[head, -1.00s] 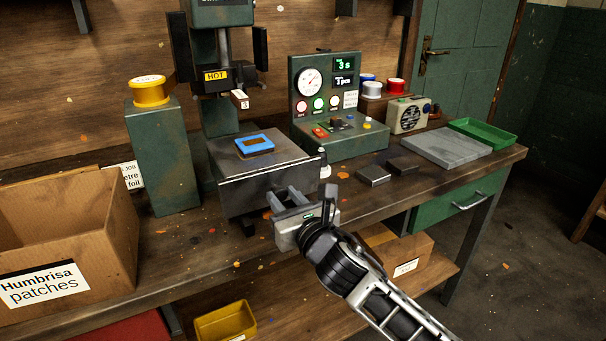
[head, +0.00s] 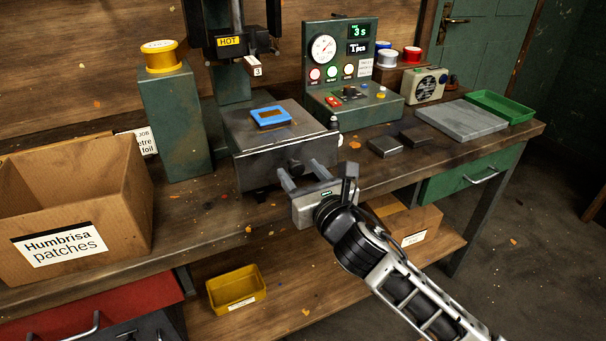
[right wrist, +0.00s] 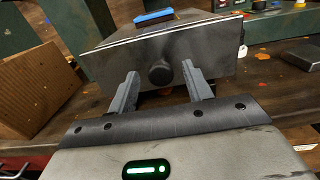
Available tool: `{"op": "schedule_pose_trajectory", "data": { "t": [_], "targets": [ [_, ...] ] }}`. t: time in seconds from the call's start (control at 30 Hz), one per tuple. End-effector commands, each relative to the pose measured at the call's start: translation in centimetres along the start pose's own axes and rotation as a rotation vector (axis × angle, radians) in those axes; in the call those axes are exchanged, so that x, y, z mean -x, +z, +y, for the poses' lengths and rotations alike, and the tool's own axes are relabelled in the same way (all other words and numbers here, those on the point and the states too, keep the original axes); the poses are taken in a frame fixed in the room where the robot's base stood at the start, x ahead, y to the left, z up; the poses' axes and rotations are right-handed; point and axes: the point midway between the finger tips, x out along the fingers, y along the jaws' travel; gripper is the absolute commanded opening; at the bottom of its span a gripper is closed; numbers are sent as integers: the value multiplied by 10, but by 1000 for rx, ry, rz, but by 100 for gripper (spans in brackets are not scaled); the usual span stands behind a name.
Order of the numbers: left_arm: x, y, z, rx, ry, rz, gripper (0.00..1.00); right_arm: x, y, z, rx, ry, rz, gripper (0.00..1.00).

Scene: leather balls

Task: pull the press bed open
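The press bed (head: 262,150) is a grey metal block with a flat top under the hot press head (head: 229,41). A blue frame (head: 271,117) lies on its top. A round dark knob (head: 295,167) sticks out of its front face. My right gripper (head: 304,177) is in front of the bed, its fingers pointing at the front face. In the right wrist view the two fingers (right wrist: 160,88) are apart, with the knob (right wrist: 160,74) showing beyond and between them. The gripper holds nothing, and no contact with the knob shows. My left gripper is not in view.
A control panel (head: 340,60) stands right of the press. A cardboard box (head: 120,185) stands at the left. A yellow bin (head: 236,289) is on the shelf below.

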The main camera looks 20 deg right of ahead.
Motion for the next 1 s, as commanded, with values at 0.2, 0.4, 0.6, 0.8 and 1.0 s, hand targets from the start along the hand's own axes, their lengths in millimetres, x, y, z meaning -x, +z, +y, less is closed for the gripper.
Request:
{"op": "schedule_pose_trajectory", "data": {
  "t": [0.2,0.4,0.6,0.8,1.0],
  "targets": [
    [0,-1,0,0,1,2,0,14,-1,0,1,0,1,50],
    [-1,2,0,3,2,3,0,57,-2,0,1,2,3,50],
    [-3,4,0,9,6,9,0,106,-3,0,1,1,4,50],
    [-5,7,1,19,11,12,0,141,-3,0,0,0,4,50],
    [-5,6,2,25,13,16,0,157,-1,0,0,0,1,50]
  ]
}}
